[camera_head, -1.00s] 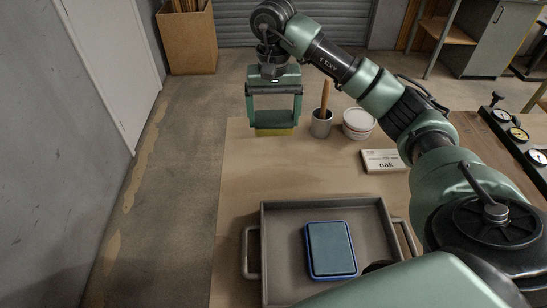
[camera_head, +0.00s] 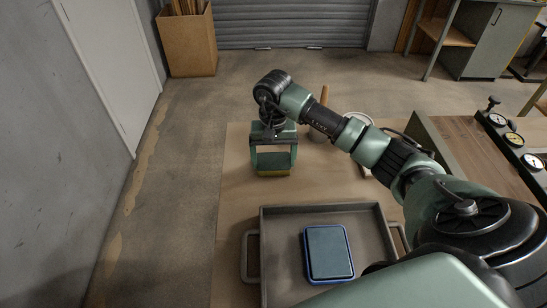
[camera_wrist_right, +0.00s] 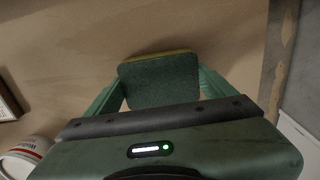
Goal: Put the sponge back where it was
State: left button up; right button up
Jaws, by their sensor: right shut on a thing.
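The sponge (camera_head: 273,172), with a green face and a yellow layer, is between the fingers of my right gripper (camera_head: 273,158). It is over the far left part of the wooden table, beyond the tray. Its height above the table is hard to tell. In the right wrist view the sponge (camera_wrist_right: 160,84) shows its dark green face, with a thin yellow edge at the top, and a green finger stands on each side of it. My right gripper is shut on it. My left gripper is not in view.
A grey tray (camera_head: 275,285) with side handles holds a blue-rimmed pad (camera_head: 328,252). A brush handle (camera_head: 324,95) and a white tub (camera_head: 360,117) are partly behind my right arm. The tub also shows in the wrist view (camera_wrist_right: 28,148). Bare tabletop (camera_head: 238,190) surrounds the gripper.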

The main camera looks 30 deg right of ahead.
aim_at(274, 160)
jog(key=shift+f, duration=0.15)
jog(key=o, duration=1.2)
jog(key=shift+c, duration=0.2)
jog(key=shift+r, duration=0.2)
jog(key=shift+w+r, duration=0.1)
jog(key=shift+r, duration=0.2)
notch_tip(274, 160, up, 11)
jog(key=b, duration=0.2)
jog(key=shift+r, duration=0.2)
jog(key=shift+f, duration=0.1)
